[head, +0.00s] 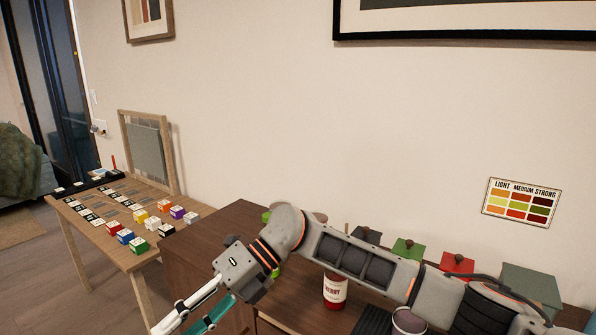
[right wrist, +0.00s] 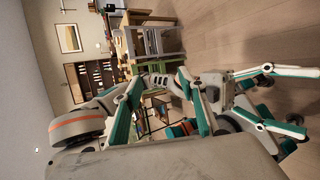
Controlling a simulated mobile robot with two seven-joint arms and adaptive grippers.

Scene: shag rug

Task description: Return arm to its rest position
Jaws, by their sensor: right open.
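My right arm (head: 370,262) comes in from the right in the head view and reaches left across the brown wooden cabinet. Its right gripper (head: 173,329) points down and left, past the cabinet's left side. Its white and teal fingers are apart, with nothing seen between them. The tips are close to the bottom edge of the picture. In the right wrist view the room appears turned on its side, with grey and teal mechanical parts in the middle. My left gripper is not seen in the head view.
The brown cabinet (head: 215,232) bears a red-labelled jar (head: 335,291), a green box (head: 408,249), a red box (head: 457,264) and other containers, close behind and beside my arm. A wooden table (head: 122,256) with several coloured blocks stands left. Floor (head: 50,290) shows at lower left.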

